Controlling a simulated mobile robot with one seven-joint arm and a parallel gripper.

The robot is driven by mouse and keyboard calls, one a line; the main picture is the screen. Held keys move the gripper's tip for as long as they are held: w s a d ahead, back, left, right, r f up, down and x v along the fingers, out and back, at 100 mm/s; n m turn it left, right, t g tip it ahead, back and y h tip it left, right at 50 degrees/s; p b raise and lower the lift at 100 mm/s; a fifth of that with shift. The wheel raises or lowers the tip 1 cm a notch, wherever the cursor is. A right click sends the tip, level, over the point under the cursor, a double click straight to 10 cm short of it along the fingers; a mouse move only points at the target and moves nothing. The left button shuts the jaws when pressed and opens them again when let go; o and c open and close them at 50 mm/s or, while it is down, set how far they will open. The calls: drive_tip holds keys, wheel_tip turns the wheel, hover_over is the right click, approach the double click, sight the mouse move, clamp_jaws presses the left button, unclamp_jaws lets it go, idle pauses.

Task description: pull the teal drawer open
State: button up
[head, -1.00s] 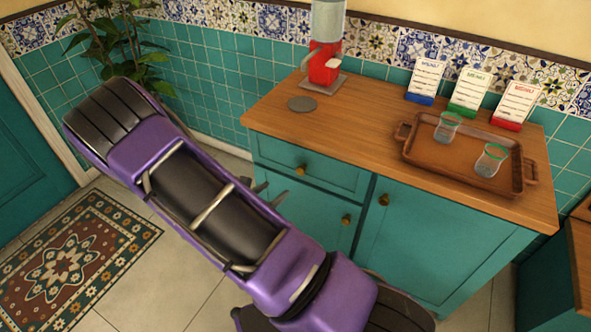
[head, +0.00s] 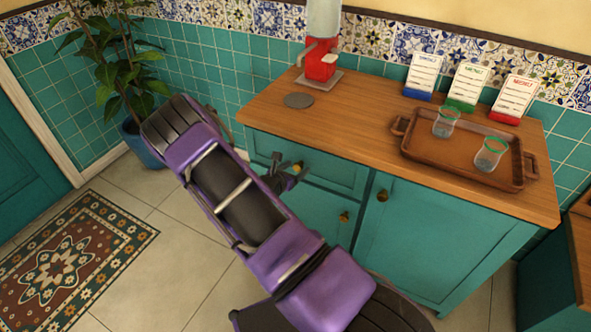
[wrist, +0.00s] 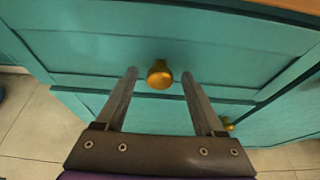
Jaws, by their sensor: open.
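The teal drawer (head: 335,176) is at the top left of the teal cabinet under the wooden counter, and its front looks shut. Its round brass knob (head: 298,167) shows beside my gripper (head: 285,172) in the head view. In the wrist view the knob (wrist: 160,75) sits between the two fingertips of my open gripper (wrist: 158,78), with a gap on each side. The fingers point at the drawer front (wrist: 225,62). My purple arm hides the left lower part of the cabinet in the head view.
A lower door knob (head: 344,216) and a right door knob (head: 382,195) stick out nearby. On the counter (head: 350,122) are a red dispenser (head: 321,62), a grey disc (head: 299,100), and a brown tray (head: 465,165) with two glasses.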

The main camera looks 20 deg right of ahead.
drive_tip(key=shift+d, duration=0.1)
clamp_jaws()
idle(0.3)
idle(1.1)
